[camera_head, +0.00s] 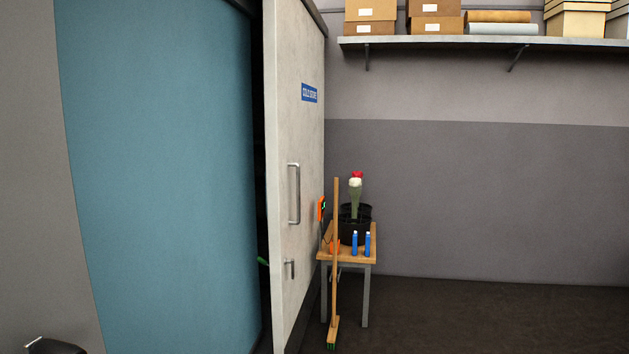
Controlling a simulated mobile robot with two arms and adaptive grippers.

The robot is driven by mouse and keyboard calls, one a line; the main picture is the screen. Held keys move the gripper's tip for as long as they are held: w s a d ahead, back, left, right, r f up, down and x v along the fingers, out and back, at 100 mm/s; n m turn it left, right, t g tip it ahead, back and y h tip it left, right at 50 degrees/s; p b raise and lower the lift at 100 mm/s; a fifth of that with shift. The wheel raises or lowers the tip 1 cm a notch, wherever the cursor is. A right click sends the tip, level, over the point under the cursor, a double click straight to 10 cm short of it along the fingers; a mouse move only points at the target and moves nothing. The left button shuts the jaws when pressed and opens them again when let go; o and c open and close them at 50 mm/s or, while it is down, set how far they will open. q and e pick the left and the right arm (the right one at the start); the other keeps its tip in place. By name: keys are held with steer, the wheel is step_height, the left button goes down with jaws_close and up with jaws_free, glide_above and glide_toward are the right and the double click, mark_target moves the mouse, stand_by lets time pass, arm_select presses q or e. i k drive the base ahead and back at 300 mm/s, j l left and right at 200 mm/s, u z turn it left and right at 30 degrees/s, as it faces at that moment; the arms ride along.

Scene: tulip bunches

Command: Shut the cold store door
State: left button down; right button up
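The cold store door (290,120) is a pale grey slab with a blue sign, a long vertical metal handle (293,194) and a small latch (289,269). It stands open, swung out, with its edge and handle face toward me. A dark gap (259,180) shows to its left, beside a teal panel. A dark part at the bottom left corner (48,346) seems to be mine, perhaps my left gripper; its fingers cannot be made out. It is well apart from the door. My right gripper is not in view.
A small wooden-topped table (363,256) right of the door holds a black bucket (354,231) with tulips and two blue bottles. A broom (336,250) leans there. A wall shelf (480,41) carries boxes. The teal panel (160,180) fills the left. Floor at right is clear.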

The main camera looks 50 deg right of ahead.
mark_target(294, 46)
steer(key=z, duration=1.75)
steer(key=i+l+z, duration=0.3)
steer(key=i, duration=0.55)
steer(key=i+z, duration=0.3)
steer(key=i, duration=0.55)
steer(key=i+u, duration=0.3)
steer(key=i, duration=0.25)
steer(key=i+l+u, duration=0.25)
steer(key=i, duration=0.3)
steer(key=i+l+u, duration=0.3)
steer(key=i, duration=0.2)
